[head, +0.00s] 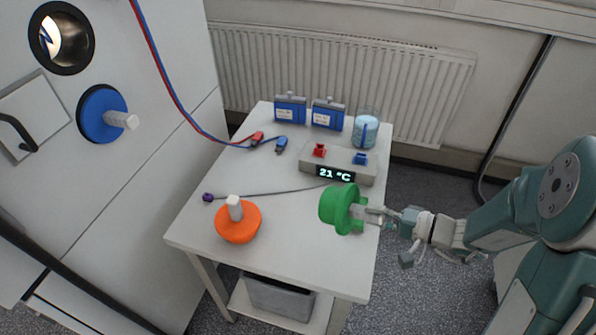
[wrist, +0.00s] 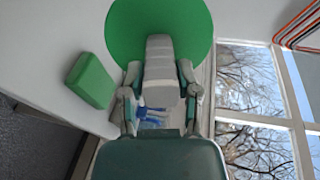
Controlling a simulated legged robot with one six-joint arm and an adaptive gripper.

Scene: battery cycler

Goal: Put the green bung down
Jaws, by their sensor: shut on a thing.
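The green bung (head: 338,207) is a round green disc with a pale handle. It is on its side, at or just over the right part of the white table (head: 285,256); I cannot tell whether it touches the top. My gripper (head: 378,214) comes from the right and is shut on the bung's handle. In the wrist view the green disc (wrist: 160,32) lies beyond the fingers, and the gripper (wrist: 160,95) closes around the pale handle.
An orange bung (head: 238,224) stands handle-up at the table's front left. A blue bung (head: 98,114) sits in the white wall. A meter reading 21 °C (head: 335,173), a beaker (head: 365,131) and two blue batteries (head: 326,114) stand behind. A grey cable (head: 270,192) crosses the table.

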